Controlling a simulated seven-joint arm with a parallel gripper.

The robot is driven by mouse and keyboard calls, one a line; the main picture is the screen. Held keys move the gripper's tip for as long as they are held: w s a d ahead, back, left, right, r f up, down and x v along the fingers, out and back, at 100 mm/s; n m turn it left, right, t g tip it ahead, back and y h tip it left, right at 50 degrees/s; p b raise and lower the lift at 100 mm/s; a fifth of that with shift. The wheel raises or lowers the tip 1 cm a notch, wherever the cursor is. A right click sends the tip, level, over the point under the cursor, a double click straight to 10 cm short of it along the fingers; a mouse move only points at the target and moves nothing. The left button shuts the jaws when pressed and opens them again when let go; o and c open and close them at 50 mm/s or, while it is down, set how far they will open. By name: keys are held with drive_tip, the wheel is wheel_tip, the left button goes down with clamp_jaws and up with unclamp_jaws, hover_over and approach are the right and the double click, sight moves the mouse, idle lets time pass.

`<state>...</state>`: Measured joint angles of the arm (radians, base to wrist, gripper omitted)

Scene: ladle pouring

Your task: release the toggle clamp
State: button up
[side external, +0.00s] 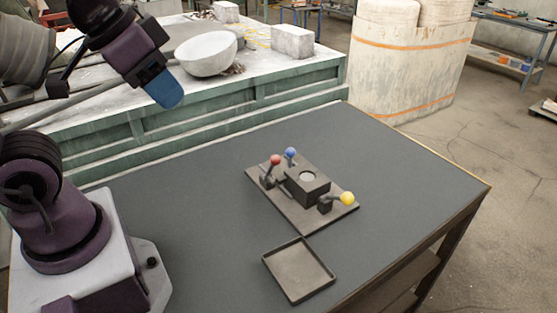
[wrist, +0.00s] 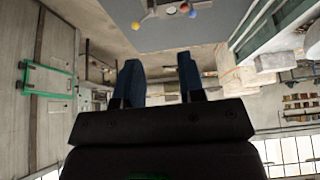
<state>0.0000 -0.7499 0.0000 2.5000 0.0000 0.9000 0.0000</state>
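A dark fixture plate (side external: 265,183) lies on the table with a raised block (side external: 308,188) holding a pale round disc (side external: 307,176). Around the block are levers with a red knob (side external: 275,160), a blue knob (side external: 290,152) and a yellow knob (side external: 347,198). The red and blue knobs stand up; the yellow one sits lower, leaning outward. Which lever is the toggle clamp I cannot tell. The wrist view shows the yellow knob (wrist: 136,25) at its top edge. My gripper (wrist: 158,62) is open and empty, blue fingers apart, high and left of the fixture in the side view.
An empty shallow tray (side external: 298,270) lies on the dark table (side external: 190,200) in front of the fixture. A green bench (side external: 240,105) behind bears a white bowl (side external: 206,55) and a pale block (side external: 292,42).

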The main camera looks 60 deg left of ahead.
drive_tip(key=shift+w, duration=0.1)
drive_tip(key=c, duration=0.3)
drive_tip(key=shift+w+r, duration=0.1)
drive_tip(key=shift+w, duration=0.15)
clamp_jaws()
drive_tip(key=w+d+f+m+g+y, duration=0.2)
drive_tip(key=w+f+m+g+y, duration=0.15)
drive_tip(key=w, duration=0.45)
drive_tip(key=w+d+f+m+g+y, duration=0.1)
drive_tip(key=w+f+m+g+y, duration=0.15)
drive_tip(key=w+m, duration=0.45)
drive_tip(key=w+d+f+m+y, duration=0.2)
drive_tip(key=w+d+f+y, duration=0.1)
drive_tip(key=f, duration=0.5)
drive_tip(key=w+d+f+m+g+y, duration=0.1)
drive_tip(key=w+d+f+m+y, duration=0.2)
drive_tip(key=f, duration=0.6)
drive_tip(key=shift+w+d+f+y, duration=0.3)
drive_tip(key=shift+w+d+y, duration=0.4)
drive_tip(key=shift+w+d, duration=0.5)
drive_tip(key=shift+w+a, duration=0.1)
